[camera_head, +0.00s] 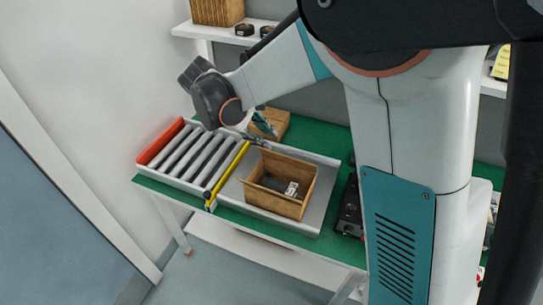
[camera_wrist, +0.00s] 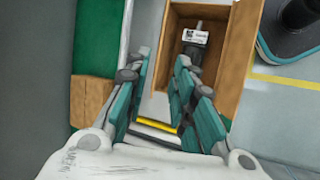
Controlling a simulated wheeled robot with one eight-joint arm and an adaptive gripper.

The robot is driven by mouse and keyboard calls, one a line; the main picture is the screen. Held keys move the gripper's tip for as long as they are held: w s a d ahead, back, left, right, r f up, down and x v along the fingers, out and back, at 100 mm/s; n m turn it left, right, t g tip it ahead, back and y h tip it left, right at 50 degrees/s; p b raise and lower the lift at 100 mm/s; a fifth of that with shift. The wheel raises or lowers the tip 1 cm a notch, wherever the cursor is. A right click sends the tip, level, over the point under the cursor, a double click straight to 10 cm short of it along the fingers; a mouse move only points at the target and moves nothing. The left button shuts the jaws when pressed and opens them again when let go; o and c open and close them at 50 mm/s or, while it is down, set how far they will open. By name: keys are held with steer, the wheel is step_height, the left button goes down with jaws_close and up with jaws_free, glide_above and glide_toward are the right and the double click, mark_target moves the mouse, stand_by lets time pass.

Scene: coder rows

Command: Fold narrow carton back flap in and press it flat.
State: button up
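The brown carton (camera_head: 272,204) stands open on a grey plate. In the head view its far panel (camera_head: 290,164) stands up; I cannot tell where wall ends and flap begins. Inside lie a dark item and a white label (camera_head: 291,188). My gripper (camera_head: 264,124) is above and behind the carton's far left side. In the wrist view the carton (camera_wrist: 240,60) fills the upper right, with the label (camera_wrist: 195,36) inside. The right finger overlaps the carton in view; contact cannot be told.
A roller conveyor (camera_head: 190,150) with a red end piece and a yellow bar (camera_head: 228,174) lies left of the carton. Another brown box (camera_head: 277,120) sits behind it. A dark device (camera_head: 350,207) stands to the right. A shelf (camera_head: 205,30) is above the bench.

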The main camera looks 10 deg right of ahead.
mark_target(286, 157)
steer(key=shift+n, duration=0.3)
steer(key=b+x, duration=0.4)
steer(key=x, duration=0.9)
steer(key=shift+s+d+f, duration=0.1)
steer(key=shift+f, duration=0.3)
jaws_close()
